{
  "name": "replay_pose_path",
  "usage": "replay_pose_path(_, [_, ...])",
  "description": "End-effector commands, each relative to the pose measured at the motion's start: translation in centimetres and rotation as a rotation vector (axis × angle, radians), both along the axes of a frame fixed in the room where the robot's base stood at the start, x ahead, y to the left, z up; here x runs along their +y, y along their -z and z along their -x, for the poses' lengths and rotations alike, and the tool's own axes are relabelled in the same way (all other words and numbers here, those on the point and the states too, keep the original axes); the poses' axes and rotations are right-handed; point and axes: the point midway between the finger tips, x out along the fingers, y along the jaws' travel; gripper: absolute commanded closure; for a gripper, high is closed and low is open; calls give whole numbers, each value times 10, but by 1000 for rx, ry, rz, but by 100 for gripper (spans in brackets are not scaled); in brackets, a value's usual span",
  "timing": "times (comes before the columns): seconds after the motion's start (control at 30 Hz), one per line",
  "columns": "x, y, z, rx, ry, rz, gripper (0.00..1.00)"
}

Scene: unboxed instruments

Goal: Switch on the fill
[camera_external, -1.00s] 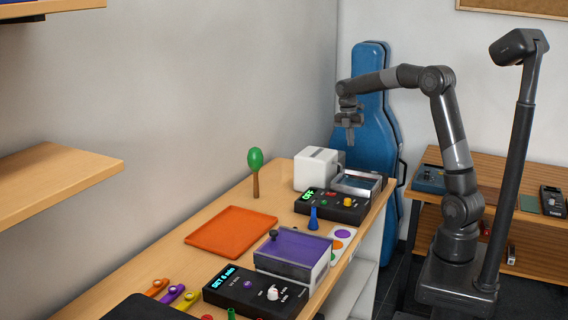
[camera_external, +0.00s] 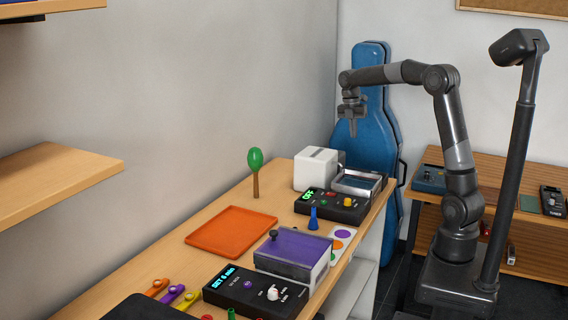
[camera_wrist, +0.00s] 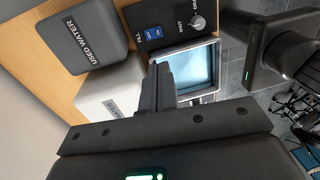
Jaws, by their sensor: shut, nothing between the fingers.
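My gripper (camera_wrist: 159,68) is shut and empty. In the external view my gripper (camera_external: 352,134) hangs pointing down above the bench's far end, apart from everything. Its fingers hide part of the basin's edge.
A dark box marked USED WATER (camera_wrist: 82,36) and a white box (camera_wrist: 112,95) stand close by the panel. A device with a green OFF display (camera_external: 332,206), a purple-topped case (camera_external: 292,250) and an orange tray (camera_external: 232,232) are nearer on the bench.

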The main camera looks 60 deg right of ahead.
Motion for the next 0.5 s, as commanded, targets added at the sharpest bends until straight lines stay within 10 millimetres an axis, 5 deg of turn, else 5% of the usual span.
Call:
replay_pose_path(0.27, [0,13,2,2,0,-1,100])
replay_pose_path(0.5, [1,60,8,3,0,-2,100])
